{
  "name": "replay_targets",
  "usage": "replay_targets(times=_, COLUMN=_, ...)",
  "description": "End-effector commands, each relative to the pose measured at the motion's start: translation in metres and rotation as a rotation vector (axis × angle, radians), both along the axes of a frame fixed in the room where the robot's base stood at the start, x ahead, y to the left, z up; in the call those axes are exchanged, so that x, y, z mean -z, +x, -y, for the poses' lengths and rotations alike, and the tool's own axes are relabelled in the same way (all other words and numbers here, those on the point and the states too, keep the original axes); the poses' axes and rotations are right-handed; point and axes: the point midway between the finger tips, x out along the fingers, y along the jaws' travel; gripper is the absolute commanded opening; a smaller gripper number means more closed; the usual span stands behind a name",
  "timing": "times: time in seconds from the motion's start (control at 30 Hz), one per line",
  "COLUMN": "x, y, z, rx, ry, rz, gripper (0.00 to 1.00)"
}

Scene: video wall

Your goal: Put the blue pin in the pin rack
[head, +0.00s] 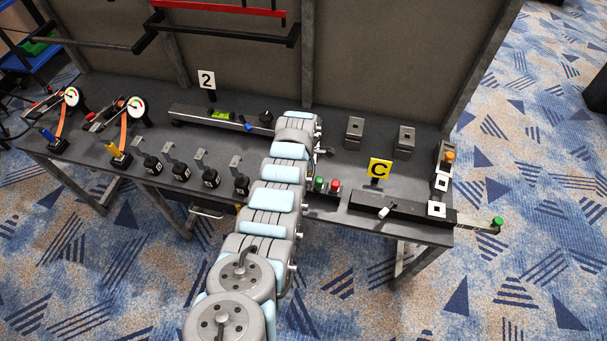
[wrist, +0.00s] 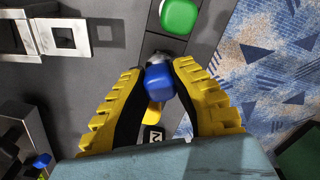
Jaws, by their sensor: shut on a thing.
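The blue pin (wrist: 160,82) is between the yellow-and-black fingers of my gripper (wrist: 160,72) in the wrist view. The fingers are shut on it, and a grey metal part shows just beyond its blue head. A green cap (wrist: 180,16) on a dark strip lies a little beyond the pin, apart from it. In the head view my arm hides my gripper and the held pin. Which object is the pin rack I cannot tell; green (head: 320,184) and red (head: 335,186) caps stand on the bench just right of my arm.
A panel stands behind. In the wrist view, patterned carpet (wrist: 270,65) lies beyond the bench edge.

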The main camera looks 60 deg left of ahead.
Motion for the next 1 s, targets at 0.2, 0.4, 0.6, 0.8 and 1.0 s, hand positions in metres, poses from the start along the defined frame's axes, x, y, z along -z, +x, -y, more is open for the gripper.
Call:
replay_targets(times=0.2, x=0.000, y=0.000, z=0.000, rx=0.000, ry=0.000, rz=0.000, gripper=0.00)
replay_targets(times=0.4, x=0.003, y=0.000, z=0.000, rx=0.000, ry=0.000, rz=0.000, gripper=0.00)
replay_targets(times=0.6, x=0.008, y=0.001, z=0.001, rx=0.001, ry=0.000, rz=0.000, gripper=0.00)
replay_targets(times=0.8, x=0.012, y=0.001, z=0.001, rx=0.002, ry=0.000, rz=0.000, gripper=0.00)
replay_targets(times=1.0, x=0.016, y=0.001, z=0.001, rx=0.001, ry=0.000, rz=0.000, gripper=0.00)
